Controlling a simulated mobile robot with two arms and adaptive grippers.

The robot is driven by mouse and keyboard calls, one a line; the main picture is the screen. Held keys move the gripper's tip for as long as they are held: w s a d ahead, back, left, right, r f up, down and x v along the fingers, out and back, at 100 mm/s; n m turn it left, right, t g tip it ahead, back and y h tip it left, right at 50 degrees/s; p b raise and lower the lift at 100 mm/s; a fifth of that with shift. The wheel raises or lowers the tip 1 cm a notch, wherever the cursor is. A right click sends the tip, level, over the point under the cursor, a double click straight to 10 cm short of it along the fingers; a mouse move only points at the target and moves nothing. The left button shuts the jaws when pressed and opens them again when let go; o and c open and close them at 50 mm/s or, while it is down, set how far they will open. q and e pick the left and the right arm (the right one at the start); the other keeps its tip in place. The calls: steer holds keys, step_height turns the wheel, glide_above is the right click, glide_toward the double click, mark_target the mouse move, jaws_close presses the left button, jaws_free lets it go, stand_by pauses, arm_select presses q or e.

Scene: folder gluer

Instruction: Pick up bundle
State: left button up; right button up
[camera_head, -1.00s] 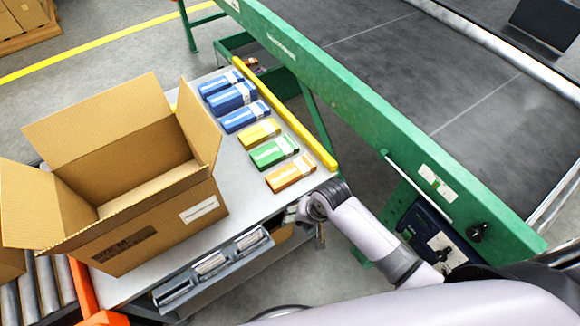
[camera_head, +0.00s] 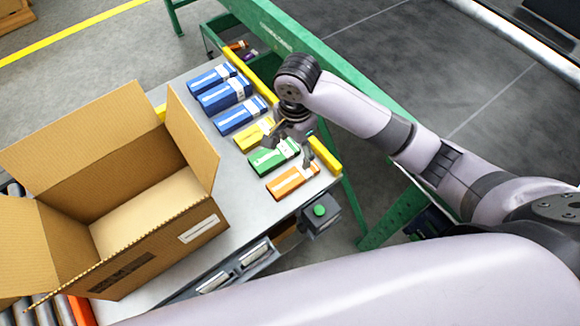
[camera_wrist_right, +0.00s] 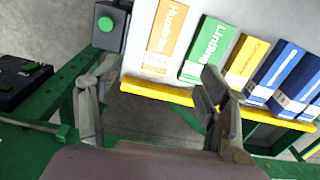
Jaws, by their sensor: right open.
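Several flat bundles lie in a row on the grey table. From front to back in the head view they are an orange bundle (camera_head: 293,181), a green bundle (camera_head: 272,158), a yellow bundle (camera_head: 252,135) and blue bundles (camera_head: 240,116). Contact with any bundle cannot be made out. My left gripper is out of view.
An open cardboard box (camera_head: 150,225) stands on the table (camera_head: 228,190) left of the bundles. A yellow rail (camera_head: 325,155) edges the table beside the green conveyor frame (camera_head: 345,85). A grey box with a green button (camera_head: 320,211) is at the front corner.

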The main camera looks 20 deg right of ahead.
steer(key=w, duration=0.2)
steer(key=b, duration=0.1)
glide_above(294, 176)
steer(key=shift+m, duration=0.4)
steer(key=f, duration=1.1)
steer(key=shift+s+a+f, duration=0.2)
steer(key=shift+s+f, duration=0.1)
steer(key=shift+f, duration=0.1)
steer(key=f, duration=0.5)
steer(key=shift+w+d+f, duration=0.1)
steer(key=shift+w+d, duration=0.05)
steer(key=shift+w, duration=0.1)
steer(key=shift+c, duration=0.5)
steer(key=c, duration=1.2)
